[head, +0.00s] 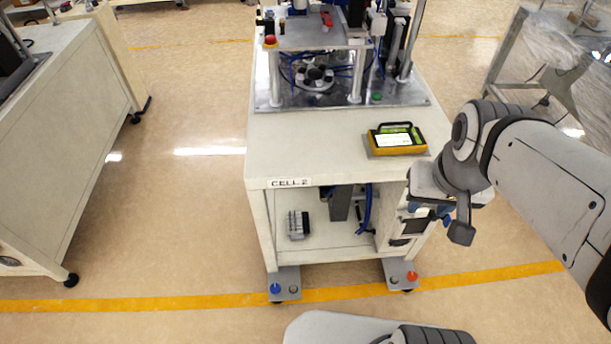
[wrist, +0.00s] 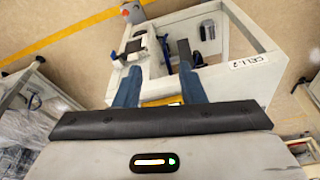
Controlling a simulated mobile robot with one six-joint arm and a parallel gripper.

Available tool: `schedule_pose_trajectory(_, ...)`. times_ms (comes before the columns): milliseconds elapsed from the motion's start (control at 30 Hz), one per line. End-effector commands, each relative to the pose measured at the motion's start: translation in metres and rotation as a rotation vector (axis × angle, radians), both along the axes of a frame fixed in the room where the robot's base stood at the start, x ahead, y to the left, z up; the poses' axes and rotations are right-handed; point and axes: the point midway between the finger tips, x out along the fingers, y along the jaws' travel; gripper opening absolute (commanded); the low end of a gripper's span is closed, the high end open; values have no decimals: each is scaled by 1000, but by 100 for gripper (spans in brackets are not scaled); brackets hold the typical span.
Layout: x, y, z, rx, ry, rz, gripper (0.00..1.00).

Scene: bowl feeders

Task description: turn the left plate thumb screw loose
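The left plate thumb screw, a small blue knob (head: 275,288), stands on the left grey floor plate (head: 284,279) at the foot of the CELL 2 cart (head: 259,215). A red knob (head: 411,276) stands on the right floor plate (head: 399,270). My gripper (head: 432,213) is beside the cart's front right corner, above floor level and well up and right of the blue knob. In the wrist view my gripper (wrist: 158,66) shows two blue fingers spread apart with nothing between them. I cannot make out the blue knob in the wrist view.
A yellow handheld device (head: 396,139) lies on the cart top. A grey finned part (head: 298,224) sits on the lower shelf. Another bench (head: 55,120) stands at left. The floor in front of the left plate is open, with a yellow line (head: 190,304).

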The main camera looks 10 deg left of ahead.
Motion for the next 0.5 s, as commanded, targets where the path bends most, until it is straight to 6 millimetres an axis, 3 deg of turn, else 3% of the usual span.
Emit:
schedule_pose_trajectory(167,2,1,-4,1,3,1,45)
schedule_pose_trajectory(267,14,5,-18,4,11,5,50)
schedule_pose_trajectory(367,36,27,-47,9,26,9,50)
schedule_pose_trajectory(500,80,50,-106,17,52,19,50)
